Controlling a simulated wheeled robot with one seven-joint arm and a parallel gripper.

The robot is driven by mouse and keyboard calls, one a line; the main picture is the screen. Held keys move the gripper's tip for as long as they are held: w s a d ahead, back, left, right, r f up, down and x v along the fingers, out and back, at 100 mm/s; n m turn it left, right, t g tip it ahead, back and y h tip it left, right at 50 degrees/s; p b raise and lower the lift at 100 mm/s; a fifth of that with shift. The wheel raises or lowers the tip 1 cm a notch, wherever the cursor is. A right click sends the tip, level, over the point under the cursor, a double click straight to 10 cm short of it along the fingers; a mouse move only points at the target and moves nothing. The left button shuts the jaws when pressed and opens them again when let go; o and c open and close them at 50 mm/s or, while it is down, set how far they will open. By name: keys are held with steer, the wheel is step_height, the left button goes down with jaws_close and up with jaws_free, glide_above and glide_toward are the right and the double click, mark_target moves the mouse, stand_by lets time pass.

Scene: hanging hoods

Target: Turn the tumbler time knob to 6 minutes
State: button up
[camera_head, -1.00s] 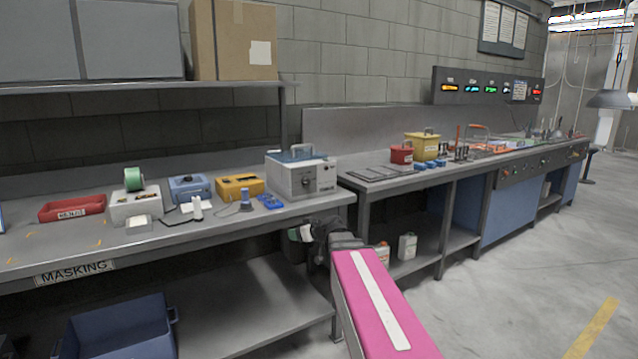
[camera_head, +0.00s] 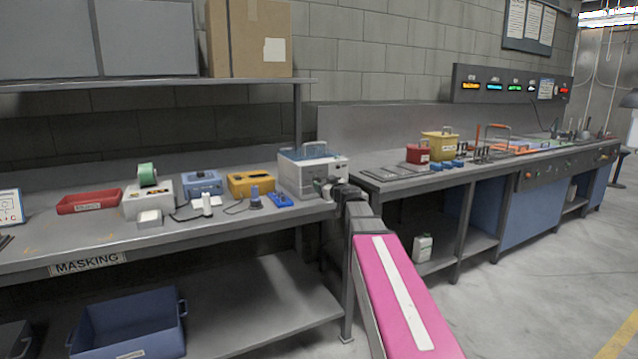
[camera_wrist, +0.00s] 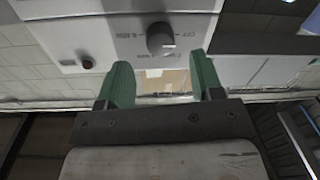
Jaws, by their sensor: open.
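The tumbler is a pale grey box (camera_head: 297,171) with a clear lid, at the right end of the masking bench. In the wrist view its front panel (camera_wrist: 115,36) shows a dark round knob (camera_wrist: 160,38) and a smaller dark reddish button (camera_wrist: 88,62). The printing by the knob is too small to read, so I cannot tell its setting. My gripper (camera_wrist: 160,84) is open, with two green fingers apart and empty. The knob lies beyond the gap between the fingertips, apparently untouched. In the head view my gripper (camera_head: 325,188) is in front of the tumbler and hides part of it.
A yellow box (camera_head: 250,184), a blue device (camera_head: 203,183) and small blue parts (camera_head: 281,200) stand left of the tumbler. A red tray (camera_head: 90,201) lies farther left. A second bench (camera_head: 400,176) adjoins on the right. Floor at the right is free.

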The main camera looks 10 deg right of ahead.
mark_target(318, 181)
steer(key=x, duration=0.4)
steer(key=shift+w+a, duration=0.15)
steer(key=shift+w, duration=0.15)
steer(key=c, duration=0.9)
